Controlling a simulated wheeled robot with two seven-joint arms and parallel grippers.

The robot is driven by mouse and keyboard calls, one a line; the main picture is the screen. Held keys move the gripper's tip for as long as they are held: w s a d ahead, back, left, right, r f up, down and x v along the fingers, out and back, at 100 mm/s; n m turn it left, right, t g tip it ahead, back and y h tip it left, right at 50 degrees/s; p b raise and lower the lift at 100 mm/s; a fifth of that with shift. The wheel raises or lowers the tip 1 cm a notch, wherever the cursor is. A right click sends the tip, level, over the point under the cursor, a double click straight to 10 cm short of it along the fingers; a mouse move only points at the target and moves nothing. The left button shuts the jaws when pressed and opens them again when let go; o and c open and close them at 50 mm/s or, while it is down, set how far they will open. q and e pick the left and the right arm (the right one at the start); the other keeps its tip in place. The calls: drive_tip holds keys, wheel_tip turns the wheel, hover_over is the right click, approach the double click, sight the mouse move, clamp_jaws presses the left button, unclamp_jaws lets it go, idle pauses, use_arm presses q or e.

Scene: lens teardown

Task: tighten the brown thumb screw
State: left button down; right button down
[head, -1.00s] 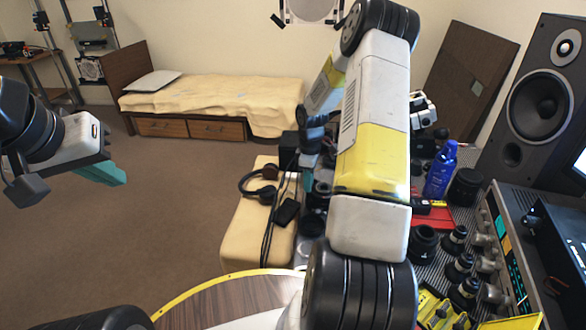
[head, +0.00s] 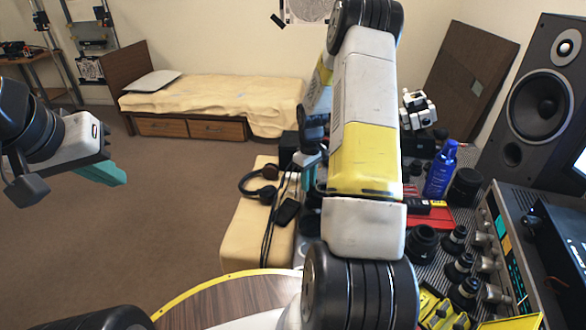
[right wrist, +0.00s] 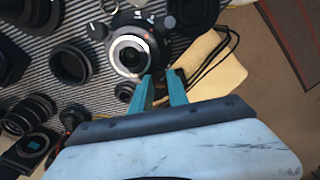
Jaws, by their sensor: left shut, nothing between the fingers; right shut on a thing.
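A lens with a pale metal ring (right wrist: 131,54) lies on the striped bench mat in the right wrist view. My right gripper (right wrist: 160,80) has its teal fingers pointing at the lens's lower right edge. They are shut with a small gap, on a small thing at that edge. I take this to be the brown thumb screw, but it is hidden between the fingertips and its colour does not show. In the head view my right gripper (head: 308,158) is partly hidden by my own arm. My left gripper (head: 104,173) is shut and empty, over the floor, far from the bench.
Several lens parts crowd the mat, including a dark ring (right wrist: 70,64). A blue bottle (head: 440,170) and a speaker (head: 538,100) stand at the right. Headphones (head: 262,184) and cables lie on a cream bench (head: 240,235). The floor at the left is clear.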

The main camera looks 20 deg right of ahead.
drive_tip(key=c, duration=1.5)
unclamp_jaws()
drive_tip(key=shift+c, duration=0.2)
wheel_tip(320, 180, up, 8)
drive_tip(key=shift+f, duration=0.1)
